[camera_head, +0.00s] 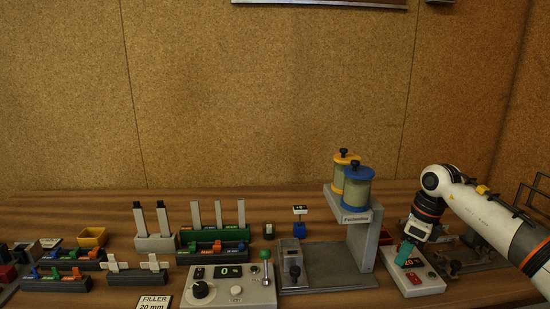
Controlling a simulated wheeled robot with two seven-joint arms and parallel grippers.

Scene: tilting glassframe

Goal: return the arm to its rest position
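My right arm comes in from the right edge of the head view, white with orange rings. Its wrist points down, and my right gripper (405,252) is over a small light control box (418,283) with a red display. A teal piece shows at the gripper's lower end. I cannot tell whether it is a finger or something held, nor whether it touches the box. My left arm and gripper are not in view.
A grey stand (361,240) with yellow (342,160) and blue-lidded (357,188) jars stands just left of my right gripper. A dark metal fixture (480,250) lies behind the arm. A control panel (230,286) and several racks fill the bench's left. Cork walls close the back.

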